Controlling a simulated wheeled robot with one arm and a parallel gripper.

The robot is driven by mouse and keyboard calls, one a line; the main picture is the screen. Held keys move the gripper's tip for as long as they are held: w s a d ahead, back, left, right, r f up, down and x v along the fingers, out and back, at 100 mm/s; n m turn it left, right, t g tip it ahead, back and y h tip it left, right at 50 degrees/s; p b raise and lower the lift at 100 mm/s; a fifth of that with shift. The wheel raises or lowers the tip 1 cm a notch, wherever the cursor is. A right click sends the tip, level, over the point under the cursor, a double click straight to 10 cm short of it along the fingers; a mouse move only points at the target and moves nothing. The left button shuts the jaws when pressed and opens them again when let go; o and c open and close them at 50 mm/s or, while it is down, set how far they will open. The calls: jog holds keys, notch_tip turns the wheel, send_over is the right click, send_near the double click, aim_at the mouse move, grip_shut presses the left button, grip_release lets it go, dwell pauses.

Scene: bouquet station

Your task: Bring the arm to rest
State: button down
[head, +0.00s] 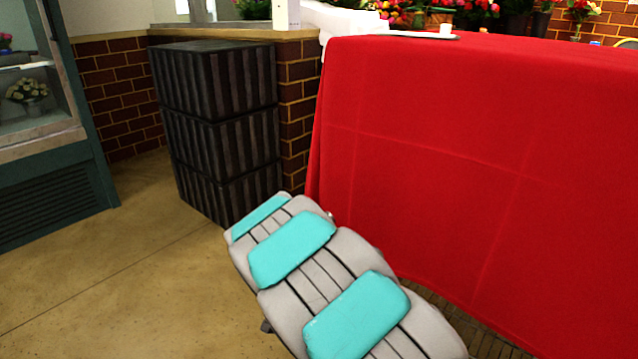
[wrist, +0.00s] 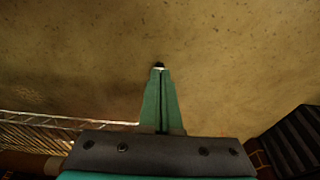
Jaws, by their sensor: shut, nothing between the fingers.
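My gripper (wrist: 159,68) shows in the wrist view with its two green fingers pressed together and nothing between them. It points at bare tan floor. In the head view my arm, grey with turquoise pads, reaches in from the bottom toward the left side of the table; my gripper itself does not show there.
A table with a red cloth (head: 450,170) fills the right of the head view. A stack of black crates (head: 215,125) stands by a brick wall (head: 110,85). A glass-fronted display case (head: 45,130) is at left. The floor (head: 110,270) between is clear.

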jog(key=s+d+r+n+g+p, duration=0.1)
jog(key=s+d+r+p, duration=0.1)
jog(key=s+d+r, duration=0.45)
jog(key=s+d+r+n+g+p, duration=0.15)
jog(key=s+d+r, duration=0.25)
jog(key=d+r, duration=0.6)
jog(key=s+d+r+n+p, duration=0.1)
jog(key=s+r+p, duration=0.1)
jog(key=s+r, duration=0.2)
jog(key=s+d+r+n+y+p, duration=0.1)
jog(key=s+r, duration=0.4)
jog(key=s, duration=0.6)
jog(key=s+d+r+n+g+p, duration=0.1)
jog(key=s+d+r+n+p, duration=0.1)
jog(key=s, duration=0.6)
notch_tip(320, 180, up, 2)
jog(key=shift+d+r+n+y+p, duration=0.25)
jog(key=shift+d+n+y+p, duration=0.1)
jog(key=shift+n, duration=0.2)
jog(key=shift+s+d, duration=0.1)
